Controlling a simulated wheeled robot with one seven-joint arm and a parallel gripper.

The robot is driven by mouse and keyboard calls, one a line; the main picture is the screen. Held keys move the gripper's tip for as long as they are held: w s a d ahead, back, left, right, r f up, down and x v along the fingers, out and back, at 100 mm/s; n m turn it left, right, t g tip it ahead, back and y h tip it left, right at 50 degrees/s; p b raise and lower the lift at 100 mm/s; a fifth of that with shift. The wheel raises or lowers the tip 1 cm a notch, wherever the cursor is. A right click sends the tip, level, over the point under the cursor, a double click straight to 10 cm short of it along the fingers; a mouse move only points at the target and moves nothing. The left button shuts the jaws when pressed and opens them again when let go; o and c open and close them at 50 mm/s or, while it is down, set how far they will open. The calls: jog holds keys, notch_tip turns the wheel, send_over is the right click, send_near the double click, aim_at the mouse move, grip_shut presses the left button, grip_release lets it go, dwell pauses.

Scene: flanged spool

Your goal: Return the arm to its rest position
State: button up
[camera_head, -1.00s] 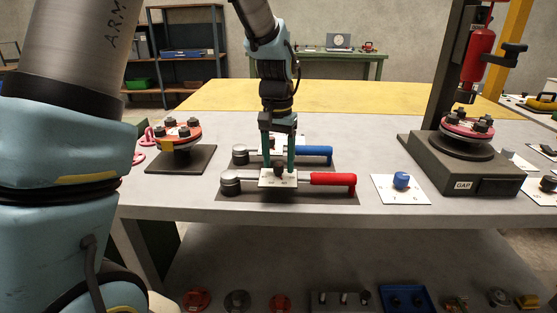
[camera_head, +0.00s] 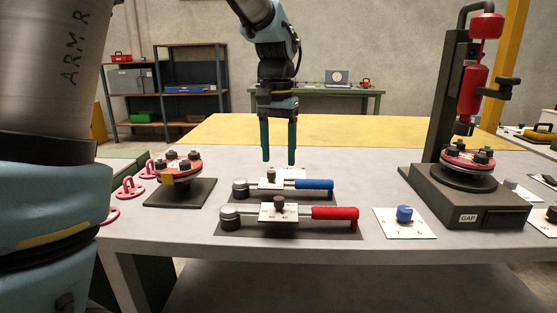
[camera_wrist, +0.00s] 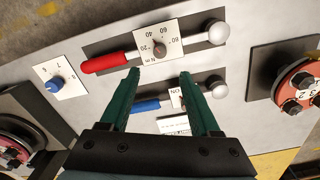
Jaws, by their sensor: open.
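My gripper (camera_head: 278,143) hangs over the table (camera_head: 330,250), pointing down, with its two green fingers apart and nothing between them. In the head view its tips are above and behind the blue-handled tool (camera_head: 314,184). The red-handled tool (camera_head: 335,213) lies in front of it, with a white dial plate and dark knob. In the wrist view, my gripper (camera_wrist: 160,80) shows open fingers. The red handle (camera_wrist: 105,63) lies beyond the tips, and the blue handle (camera_wrist: 146,106) shows partly between the fingers. My upper arm fills the left of the head view.
A red flanged spool (camera_head: 181,163) stands on a dark plate at left, near pink rings (camera_head: 130,188). A second spool (camera_head: 469,157) sits on the GAP stand (camera_head: 465,195) at right, under a red cylinder (camera_head: 475,88). A blue knob (camera_head: 404,214) sits on a white card.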

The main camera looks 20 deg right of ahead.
dwell(0.3)
jog(key=w+a+f+n, duration=0.15)
jog(key=a+f, duration=0.25)
jog(key=a, duration=0.5)
jog(key=a+f+n, duration=0.3)
jog(key=a, duration=0.7)
jog(key=s+a+f+n+t, duration=0.1)
jog(key=s+a+f, duration=0.1)
jog(key=a, duration=0.3)
jog(key=s+a+f+n, duration=0.2)
jog(key=s+a+f, duration=0.1)
jog(key=a, duration=0.3)
jog(key=shift+s+a+t, duration=0.15)
jog(key=shift+s+t, duration=0.25)
